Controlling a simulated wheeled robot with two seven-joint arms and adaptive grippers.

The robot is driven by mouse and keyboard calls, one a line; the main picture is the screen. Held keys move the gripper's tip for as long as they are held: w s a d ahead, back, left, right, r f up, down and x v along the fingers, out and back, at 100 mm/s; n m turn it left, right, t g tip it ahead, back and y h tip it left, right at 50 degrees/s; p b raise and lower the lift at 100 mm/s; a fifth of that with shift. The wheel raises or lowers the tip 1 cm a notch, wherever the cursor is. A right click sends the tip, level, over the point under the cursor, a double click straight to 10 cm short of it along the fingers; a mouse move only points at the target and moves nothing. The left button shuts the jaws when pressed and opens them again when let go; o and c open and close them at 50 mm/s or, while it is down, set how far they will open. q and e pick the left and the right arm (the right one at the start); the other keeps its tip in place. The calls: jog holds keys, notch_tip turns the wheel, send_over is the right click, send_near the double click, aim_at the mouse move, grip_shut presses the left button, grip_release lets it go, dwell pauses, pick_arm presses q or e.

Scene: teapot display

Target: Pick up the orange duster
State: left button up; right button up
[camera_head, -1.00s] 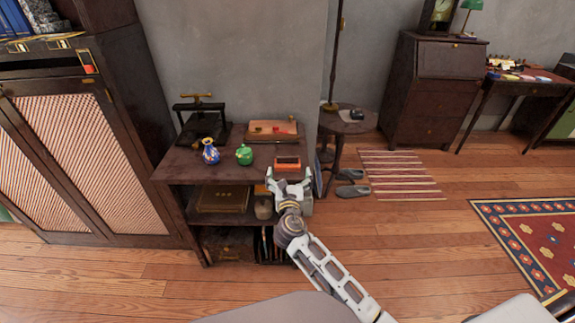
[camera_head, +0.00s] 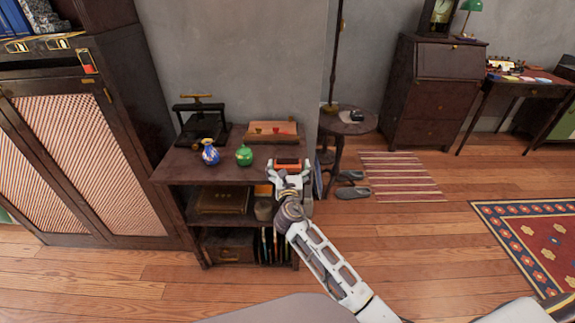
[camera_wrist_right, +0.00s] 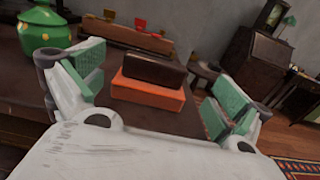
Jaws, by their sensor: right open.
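The orange duster (camera_wrist_right: 148,94) has an orange base with a dark block on top. It lies on the dark shelf table and in the right wrist view sits ahead of my right gripper (camera_wrist_right: 152,98), framed by the two green-padded fingers. The fingers are open and do not visibly touch it. In the head view the duster (camera_head: 288,163) is near the table's right front corner. My right gripper (camera_head: 290,183) is just in front of it, hiding part of its lower side. My left gripper is not in view.
A green pot (camera_head: 244,155) and a blue vase (camera_head: 210,154) stand left of the duster on the table (camera_head: 180,172). A black press (camera_head: 201,122) stands at the back left. A round side table (camera_head: 347,122) is to the right.

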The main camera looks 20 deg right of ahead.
aim_at(288, 160)
jog(key=shift+b+x, duration=0.35)
jog(key=shift+x, duration=0.6)
jog(key=shift+a+b+x, duration=0.2)
jog(key=shift+b+x, duration=0.15)
jog(key=shift+x, duration=0.75)
jog(key=shift+w+d, duration=0.15)
jog(key=shift+w, duration=0.35)
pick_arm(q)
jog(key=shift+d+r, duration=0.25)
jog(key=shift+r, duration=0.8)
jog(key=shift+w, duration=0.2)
pick_arm(e)
jog(key=c, duration=1.1)
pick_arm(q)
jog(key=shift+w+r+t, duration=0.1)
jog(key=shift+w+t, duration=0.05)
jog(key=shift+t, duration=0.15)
